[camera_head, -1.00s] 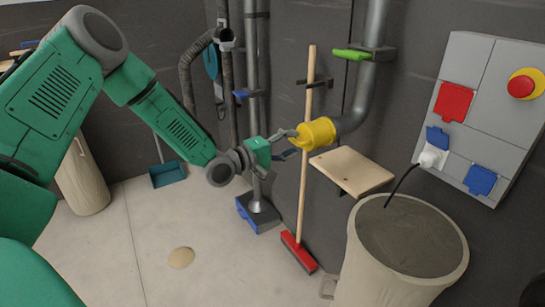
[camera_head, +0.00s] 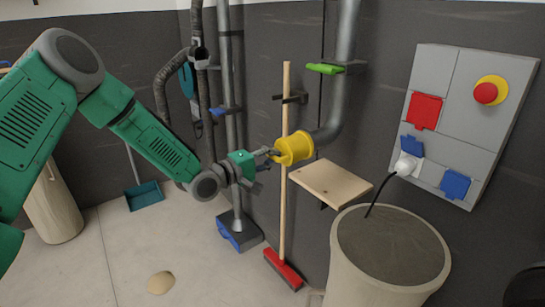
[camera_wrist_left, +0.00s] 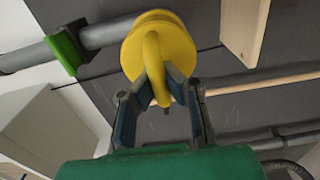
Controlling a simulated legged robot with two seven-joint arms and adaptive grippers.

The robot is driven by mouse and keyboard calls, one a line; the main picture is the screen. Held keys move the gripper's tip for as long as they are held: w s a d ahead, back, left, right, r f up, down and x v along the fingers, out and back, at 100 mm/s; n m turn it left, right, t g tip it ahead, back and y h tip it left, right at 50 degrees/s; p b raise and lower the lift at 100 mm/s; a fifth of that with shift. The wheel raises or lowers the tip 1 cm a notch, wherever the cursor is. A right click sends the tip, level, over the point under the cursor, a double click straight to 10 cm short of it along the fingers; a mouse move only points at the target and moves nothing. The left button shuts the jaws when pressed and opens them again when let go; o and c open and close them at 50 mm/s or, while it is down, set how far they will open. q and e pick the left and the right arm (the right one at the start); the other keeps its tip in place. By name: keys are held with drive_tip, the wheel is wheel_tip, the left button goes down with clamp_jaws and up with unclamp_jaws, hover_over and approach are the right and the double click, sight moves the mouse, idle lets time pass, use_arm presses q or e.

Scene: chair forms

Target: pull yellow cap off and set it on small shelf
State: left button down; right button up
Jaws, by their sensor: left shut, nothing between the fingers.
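The yellow cap (camera_head: 294,151) sits on the end of the grey pipe, and its loop handle faces my left gripper. In the left wrist view the cap (camera_wrist_left: 160,45) is straight ahead, with its handle running down towards the fingers. My left gripper (camera_head: 266,158) is at the cap's left side. Its fingertips (camera_wrist_left: 162,92) are drawn in close by the handle, and the jaws are shut with nothing held. Exact contact with the handle is unclear. The small wooden shelf (camera_head: 330,184) is bare, just below and right of the cap. My right gripper is not in view.
A wooden broom handle (camera_head: 285,215) stands upright just below the cap, close to my left gripper. A green-handled valve (camera_head: 325,69) is above on the pipe. A grey panel (camera_head: 475,60) hangs at right.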

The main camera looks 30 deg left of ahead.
use_arm(q)
drive_tip(key=shift+s, duration=0.1)
idle(0.5)
drive_tip(key=shift+s+a, duration=0.1)
drive_tip(key=p+v, duration=0.3)
drive_tip(key=v, duration=0.5)
drive_tip(key=shift+p, duration=0.4)
idle(0.9)
drive_tip(key=shift+s, duration=0.1)
drive_tip(key=p+v, duration=0.2)
drive_tip(key=v, duration=0.3)
drive_tip(key=shift+f, duration=0.15)
idle(0.5)
